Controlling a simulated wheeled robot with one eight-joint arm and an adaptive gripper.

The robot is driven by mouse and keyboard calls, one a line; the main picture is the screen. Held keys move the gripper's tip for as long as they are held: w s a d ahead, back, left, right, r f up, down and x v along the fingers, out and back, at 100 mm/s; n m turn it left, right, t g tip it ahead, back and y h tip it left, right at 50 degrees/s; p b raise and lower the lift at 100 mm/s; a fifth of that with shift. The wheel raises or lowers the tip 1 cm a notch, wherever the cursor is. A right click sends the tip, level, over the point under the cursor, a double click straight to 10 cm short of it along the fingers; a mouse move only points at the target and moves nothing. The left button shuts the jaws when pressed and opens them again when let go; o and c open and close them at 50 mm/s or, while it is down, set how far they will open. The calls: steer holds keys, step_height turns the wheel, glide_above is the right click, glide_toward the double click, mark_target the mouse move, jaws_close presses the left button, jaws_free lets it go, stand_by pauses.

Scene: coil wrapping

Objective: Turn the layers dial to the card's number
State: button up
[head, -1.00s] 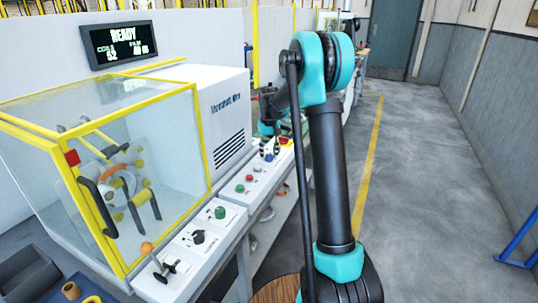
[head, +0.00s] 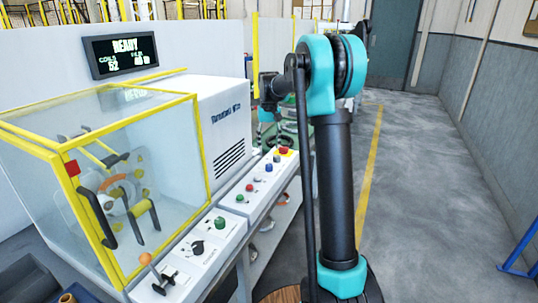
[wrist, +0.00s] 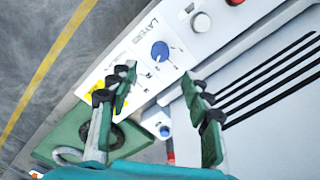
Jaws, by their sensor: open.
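The layers dial is a blue round knob (wrist: 160,50) on the white panel in the wrist view, beside the printed word LAYERS. It lies just beyond my fingertips, a little above the gap between them. In the head view the same blue dial (head: 269,167) is on the far part of the console. My gripper (wrist: 158,84) is open and empty, its two dark-tipped fingers spread and apart from the dial. In the head view my arm partly hides the gripper. I cannot make out a card with a number. The dial's setting is too small to read.
A grey knob (wrist: 200,22) sits close to the dial. Green (head: 240,198) and red (head: 249,188) buttons share the console. A yellow-framed clear guard (head: 120,180) encloses the coil machine at left. A wall display (head: 124,51) reads READY. Open floor lies right.

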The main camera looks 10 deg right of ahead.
step_height(320, 180, up, 2)
steer(key=shift+r, duration=0.1)
stand_by(0.4)
steer(key=s+d+f+t, duration=0.1)
steer(key=s+f, duration=0.4)
steer(key=s, duration=0.7)
steer(key=s+d+f+t, duration=0.1)
steer(key=s+f, duration=0.5)
steer(key=s, duration=0.6)
steer(key=s+d+f+t, duration=0.2)
steer(key=s+f, duration=0.4)
steer(key=s, duration=0.7)
steer(key=shift+d+m, duration=0.2)
steer(key=shift+m, duration=0.1)
steer(key=shift+a+r, duration=0.1)
